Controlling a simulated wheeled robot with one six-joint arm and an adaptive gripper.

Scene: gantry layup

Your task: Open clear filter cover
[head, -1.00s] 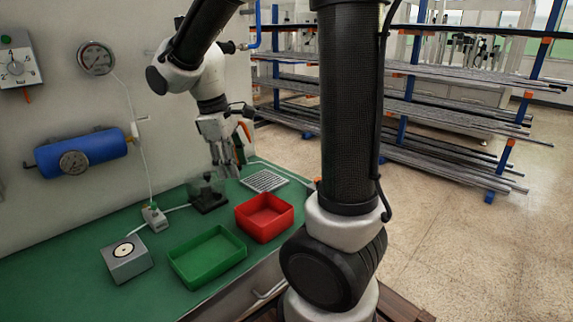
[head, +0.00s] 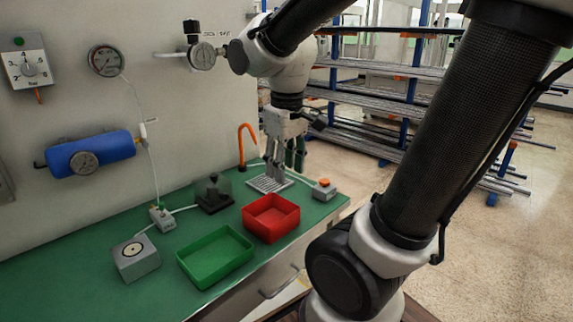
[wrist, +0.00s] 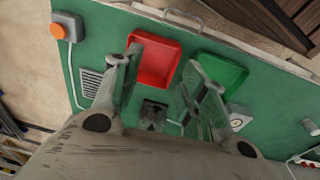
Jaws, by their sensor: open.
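The filter (head: 214,192) is a small dark unit on the green bench, with a dark knob-like part under a faint see-through cover that appears to stand over it. Whether the cover is fully down I cannot tell. In the wrist view the filter (wrist: 153,113) shows between my fingers, farther down on the bench. My gripper (head: 287,168) is open and empty, pointing down above the grey grate, to the right of the filter and apart from it. My gripper's fingers also show spread in the wrist view (wrist: 163,65).
A red tray (head: 271,237) and a green tray (head: 215,285) stand in front of the filter. A grey grate (head: 258,186), an orange hook (head: 247,130) and an orange-button box (head: 324,190) are on the right. A grey box (head: 136,273) stands at left. Bare bench lies far left.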

